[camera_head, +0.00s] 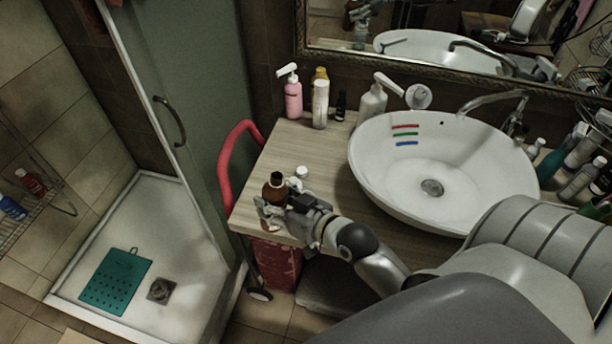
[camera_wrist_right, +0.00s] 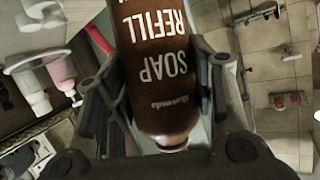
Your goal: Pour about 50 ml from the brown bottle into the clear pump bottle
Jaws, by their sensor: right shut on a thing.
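The brown bottle (camera_head: 274,189) is near the counter's left front edge, roughly upright. Its dark top shows no cap. My right gripper (camera_head: 272,204) is shut around its body. In the right wrist view the brown bottle (camera_wrist_right: 165,70) fills the middle between the fingers of the right gripper (camera_wrist_right: 160,100), its "SOAP REFILL" lettering upside down. I cannot tell whether its base touches the counter. A pale, translucent-looking pump bottle (camera_head: 371,104), seemingly the clear one, stands at the back beside the basin; its liquid level is unclear. My left gripper is not in view.
A small white cap-like piece (camera_head: 301,172) lies right of the brown bottle. A pink pump bottle (camera_head: 293,98) and a white bottle (camera_head: 320,105) stand at the back. The basin (camera_head: 440,205) takes up the counter's right. The wooden counter (camera_head: 312,150) is clear in between.

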